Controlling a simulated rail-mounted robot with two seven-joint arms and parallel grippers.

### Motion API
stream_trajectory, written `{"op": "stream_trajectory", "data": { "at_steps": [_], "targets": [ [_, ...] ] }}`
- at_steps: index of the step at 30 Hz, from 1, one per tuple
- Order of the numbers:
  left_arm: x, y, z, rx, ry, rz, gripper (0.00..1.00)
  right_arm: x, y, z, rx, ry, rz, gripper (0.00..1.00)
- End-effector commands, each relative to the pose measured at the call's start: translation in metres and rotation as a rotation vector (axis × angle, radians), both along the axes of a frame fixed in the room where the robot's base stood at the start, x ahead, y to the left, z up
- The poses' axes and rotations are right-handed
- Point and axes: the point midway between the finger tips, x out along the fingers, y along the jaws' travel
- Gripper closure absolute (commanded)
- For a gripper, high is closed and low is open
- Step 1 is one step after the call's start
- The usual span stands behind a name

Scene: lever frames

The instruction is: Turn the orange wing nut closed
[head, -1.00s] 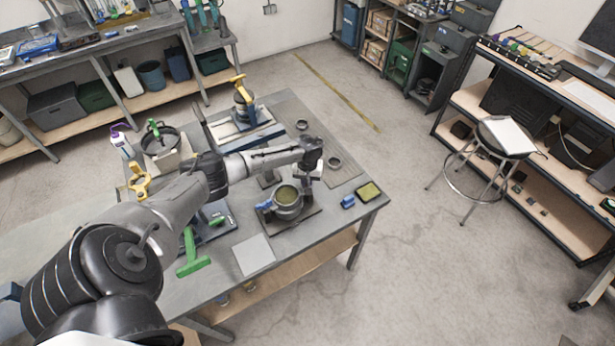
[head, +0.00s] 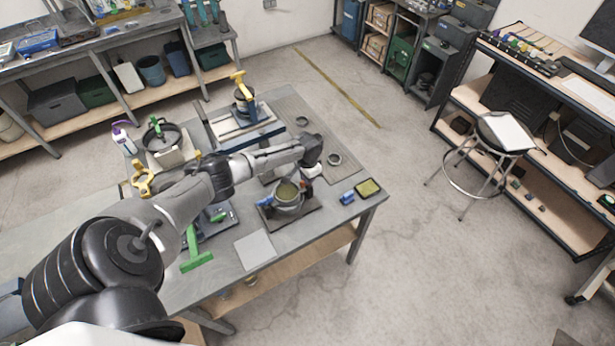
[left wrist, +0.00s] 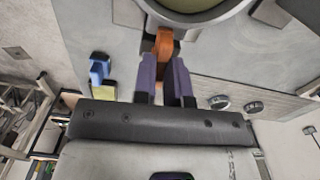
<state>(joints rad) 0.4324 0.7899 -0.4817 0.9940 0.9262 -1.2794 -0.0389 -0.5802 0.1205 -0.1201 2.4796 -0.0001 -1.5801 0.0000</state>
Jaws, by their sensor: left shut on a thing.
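The orange wing nut (left wrist: 164,44) shows in the left wrist view, beside the round pot (left wrist: 190,14) at the top edge. My left gripper (left wrist: 165,68) has its two purple-grey fingers on either side of the wing nut and is shut on it. In the head view the pot (head: 289,194), with a greenish inside, stands on a dark base plate on the bench. My left gripper is largely hidden there under my wrist, just behind and right of the pot, and the wing nut is hidden. My right gripper is in neither view.
A blue handle (head: 265,200) sticks out at the pot's left. A dark ring (head: 334,159) lies behind. A green T-handle (head: 195,258) and a grey plate (head: 254,251) are at the front.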

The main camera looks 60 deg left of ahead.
Motion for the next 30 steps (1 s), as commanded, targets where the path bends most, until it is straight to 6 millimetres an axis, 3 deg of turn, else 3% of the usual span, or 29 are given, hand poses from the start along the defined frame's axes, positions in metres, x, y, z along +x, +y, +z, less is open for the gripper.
{"op": "stream_trajectory", "data": {
  "at_steps": [23,24,30],
  "targets": [
    [0.0008,-0.0004,0.0013,-0.001,-0.001,-0.096,1.0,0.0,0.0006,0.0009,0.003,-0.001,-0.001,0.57],
    [0.0009,-0.0004,0.0014,-0.001,-0.001,-0.096,0.86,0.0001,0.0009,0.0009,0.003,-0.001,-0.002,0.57],
    [0.0006,-0.0003,0.0009,0.0,-0.001,-0.094,0.67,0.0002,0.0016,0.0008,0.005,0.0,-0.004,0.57]
  ]
}}
